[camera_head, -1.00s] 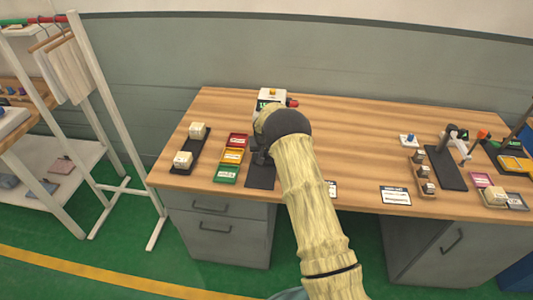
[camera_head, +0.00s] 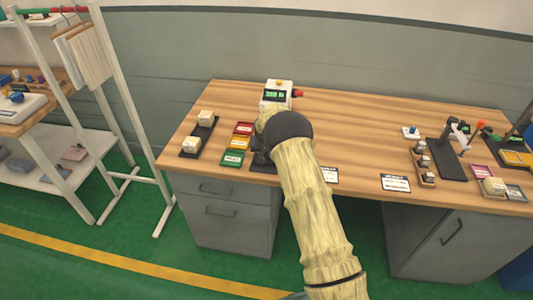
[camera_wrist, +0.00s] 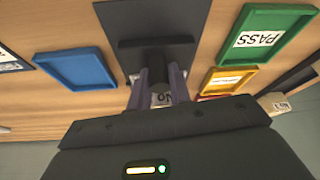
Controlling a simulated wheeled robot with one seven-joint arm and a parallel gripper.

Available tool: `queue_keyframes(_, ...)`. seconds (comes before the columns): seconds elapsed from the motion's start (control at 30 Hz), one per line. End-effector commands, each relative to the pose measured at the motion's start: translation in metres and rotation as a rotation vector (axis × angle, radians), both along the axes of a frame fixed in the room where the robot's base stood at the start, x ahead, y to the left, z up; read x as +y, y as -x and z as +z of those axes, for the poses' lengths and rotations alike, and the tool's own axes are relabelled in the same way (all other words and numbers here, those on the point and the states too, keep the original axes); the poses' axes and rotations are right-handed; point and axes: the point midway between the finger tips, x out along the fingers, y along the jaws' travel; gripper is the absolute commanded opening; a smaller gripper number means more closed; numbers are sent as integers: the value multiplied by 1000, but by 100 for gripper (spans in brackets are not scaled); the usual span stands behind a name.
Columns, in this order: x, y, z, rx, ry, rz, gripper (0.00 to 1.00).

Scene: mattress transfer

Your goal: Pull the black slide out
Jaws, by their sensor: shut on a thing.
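The black slide (camera_wrist: 150,25) is a flat dark plate with a raised bar and a dark handle, lying on the wooden table in the wrist view. My gripper (camera_wrist: 158,75) is shut on its handle, one finger on each side. In the head view a small part of the slide (camera_head: 263,163) shows beside my gripper (camera_head: 260,158), and my arm hides the rest. The white tester box (camera_head: 277,94) with a green display and a yellow button stands behind my gripper. A pale lettered piece (camera_wrist: 162,99) shows between my fingers, partly hidden.
Red (camera_head: 243,128), yellow (camera_head: 237,142) and green (camera_head: 231,158) trays lie left of the gripper. A black strip (camera_head: 204,138) with two pale blocks lies further left. Stands and small parts occupy the table's right end.

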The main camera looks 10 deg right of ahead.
Motion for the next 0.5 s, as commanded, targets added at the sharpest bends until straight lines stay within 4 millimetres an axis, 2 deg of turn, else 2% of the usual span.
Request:
queue_keyframes(0.03,2,3,-2,13,-1,1,0)
queue_keyframes(0.07,2,4,-2,13,-1,1,24)
queue_keyframes(0.17,2,3,-2,12,-1,1,41)
queue_keyframes(0.5,2,3,0,7,-1,1,41)
